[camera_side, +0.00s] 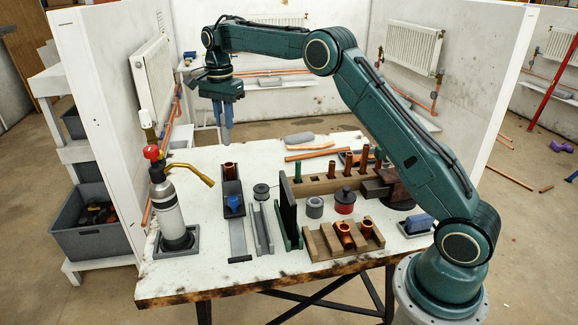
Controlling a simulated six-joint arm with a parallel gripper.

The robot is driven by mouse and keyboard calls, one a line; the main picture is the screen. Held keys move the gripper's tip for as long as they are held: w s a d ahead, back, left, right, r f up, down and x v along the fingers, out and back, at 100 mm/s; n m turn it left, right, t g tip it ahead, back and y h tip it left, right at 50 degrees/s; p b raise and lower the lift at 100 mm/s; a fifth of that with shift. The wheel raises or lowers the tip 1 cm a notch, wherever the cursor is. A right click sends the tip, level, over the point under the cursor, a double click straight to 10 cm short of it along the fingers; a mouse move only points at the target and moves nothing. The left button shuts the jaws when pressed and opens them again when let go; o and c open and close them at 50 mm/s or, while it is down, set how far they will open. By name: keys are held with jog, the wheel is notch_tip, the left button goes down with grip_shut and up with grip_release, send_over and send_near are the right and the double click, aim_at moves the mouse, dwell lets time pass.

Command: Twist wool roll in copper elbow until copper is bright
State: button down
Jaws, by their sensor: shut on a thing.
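My gripper (227,137) points straight down over the back left of the bench, its fingers close together. More copper fittings (344,233) sit in a notched wooden block (318,245) at the front. How bright the copper is inside cannot be seen.
A gas torch (170,212) with a brass nozzle stands at the left. A blue clamp knob (234,204) is on the grey holder. A dark upright board (289,212) and a wooden rack (320,184) with several upright pipes stand mid-bench. A grey pad (298,138) lies behind.

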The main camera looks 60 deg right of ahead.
aim_at(227, 145)
jog(key=shift+a+f, duration=0.1)
jog(key=shift+f, duration=0.1)
jog(key=shift+f, duration=2.25)
jog(key=shift+f, duration=0.4)
jog(key=shift+f, duration=0.45)
jog(key=shift+f, duration=0.1)
jog(key=shift+f, duration=0.65)
jog(key=shift+n, duration=0.3)
